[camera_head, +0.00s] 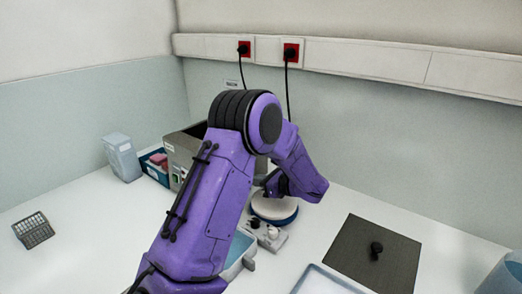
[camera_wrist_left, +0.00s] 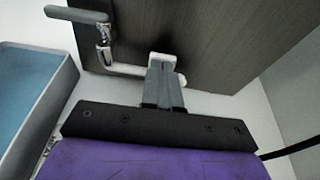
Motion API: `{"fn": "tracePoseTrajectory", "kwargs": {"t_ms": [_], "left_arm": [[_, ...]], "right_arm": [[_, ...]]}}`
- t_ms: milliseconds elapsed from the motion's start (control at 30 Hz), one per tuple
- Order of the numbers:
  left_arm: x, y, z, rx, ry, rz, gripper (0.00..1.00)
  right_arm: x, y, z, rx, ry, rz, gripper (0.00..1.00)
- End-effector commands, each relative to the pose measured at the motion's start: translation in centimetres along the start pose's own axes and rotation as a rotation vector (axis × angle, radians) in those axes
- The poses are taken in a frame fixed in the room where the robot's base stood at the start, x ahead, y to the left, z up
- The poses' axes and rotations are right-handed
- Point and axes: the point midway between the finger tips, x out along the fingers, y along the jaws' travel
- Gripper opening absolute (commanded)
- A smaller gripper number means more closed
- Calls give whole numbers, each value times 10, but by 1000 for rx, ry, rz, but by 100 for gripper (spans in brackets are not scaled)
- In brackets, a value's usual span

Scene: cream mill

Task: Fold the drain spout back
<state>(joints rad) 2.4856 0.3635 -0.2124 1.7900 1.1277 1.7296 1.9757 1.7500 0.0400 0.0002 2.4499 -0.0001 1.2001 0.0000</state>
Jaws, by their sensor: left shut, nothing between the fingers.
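In the left wrist view, the drain spout (camera_wrist_left: 128,69) is a pale metal pipe. It runs along a dark machine face (camera_wrist_left: 215,45) from a valve with a grey lever (camera_wrist_left: 76,15). My left gripper (camera_wrist_left: 164,62) is shut and empty, its fingertips at the spout's right end. They overlap the pipe there; I cannot tell whether they touch it. In the head view, the grey machine (camera_head: 186,150) is partly hidden behind my purple arm, which also hides the spout and the fingertips. My right gripper is not in view.
A blue tray (camera_wrist_left: 62,85) lies left of the spout. In the head view, a round white-topped device (camera_head: 274,208) stands beside my arm. A dark mat (camera_head: 350,262) holds a small black object (camera_head: 376,249). Blue bins (camera_head: 122,160) and a wire rack (camera_head: 33,231) stand left.

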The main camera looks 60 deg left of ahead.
Motion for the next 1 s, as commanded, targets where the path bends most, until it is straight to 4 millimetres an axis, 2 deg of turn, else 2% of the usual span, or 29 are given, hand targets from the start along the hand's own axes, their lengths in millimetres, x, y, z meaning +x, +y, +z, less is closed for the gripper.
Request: {"fn": "tracePoseTrajectory", "kwargs": {"t_ms": [167, 300, 500, 600, 767, 1000], "left_arm": [[-13, 0, -7, -1, -1, -3, 0], [-45, 4, -17, -3, -3, -1, 0], [-101, 5, -16, -3, -4, -3, 0], [-122, 6, -15, -1, -3, -3, 0], [-137, 6, -13, 0, -2, -1, 0], [-139, 7, -12, 1, -2, 0, 0]], "right_arm": [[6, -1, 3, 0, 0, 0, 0], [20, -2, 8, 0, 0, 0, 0], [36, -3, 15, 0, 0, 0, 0], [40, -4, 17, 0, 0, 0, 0], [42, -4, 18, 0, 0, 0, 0], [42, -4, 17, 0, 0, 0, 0]]}}
